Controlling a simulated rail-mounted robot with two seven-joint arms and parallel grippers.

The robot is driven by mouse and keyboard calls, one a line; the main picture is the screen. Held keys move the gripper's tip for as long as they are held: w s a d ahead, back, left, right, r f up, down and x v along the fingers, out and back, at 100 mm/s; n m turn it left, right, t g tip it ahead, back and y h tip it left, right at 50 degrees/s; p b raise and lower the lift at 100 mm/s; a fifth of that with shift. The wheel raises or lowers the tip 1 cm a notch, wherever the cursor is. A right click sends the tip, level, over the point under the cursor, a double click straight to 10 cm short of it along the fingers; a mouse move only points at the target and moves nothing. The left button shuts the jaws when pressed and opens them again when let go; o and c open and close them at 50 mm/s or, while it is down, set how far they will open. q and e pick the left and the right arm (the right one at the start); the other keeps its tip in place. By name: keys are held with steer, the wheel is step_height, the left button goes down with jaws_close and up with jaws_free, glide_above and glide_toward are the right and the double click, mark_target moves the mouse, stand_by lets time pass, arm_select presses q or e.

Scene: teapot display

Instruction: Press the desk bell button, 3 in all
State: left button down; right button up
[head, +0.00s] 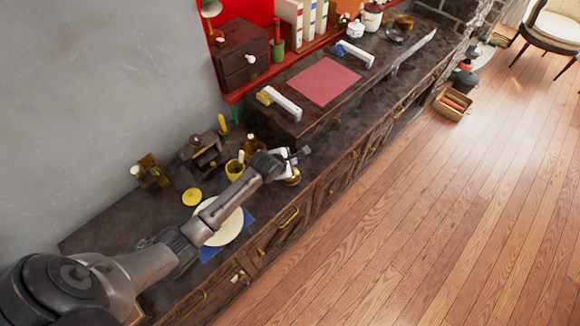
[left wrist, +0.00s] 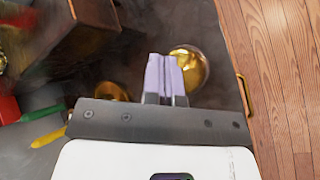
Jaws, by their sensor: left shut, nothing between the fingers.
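The desk bell (head: 292,178) is a small gold dome on the dark counter near its front edge, partly covered by my left gripper. It also shows in the left wrist view as a shiny gold round thing (left wrist: 192,66), just right of the fingertips and partly behind them. My left gripper (head: 303,153) is over the counter, above and close to the bell. Its fingers (left wrist: 165,76) are shut together with nothing between them. I cannot tell whether the fingertips touch the bell. My right gripper is in neither view.
A raised dark block with a red mat (head: 323,80) and white-handled items (head: 283,104) stands beyond the gripper. Wooden floor lies right of the counter edge.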

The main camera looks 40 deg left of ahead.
arm_select(q)
steer(key=shift+f, duration=0.2)
steer(key=shift+f, duration=0.15)
stand_by(0.3)
steer(key=shift+f, duration=0.15)
stand_by(0.4)
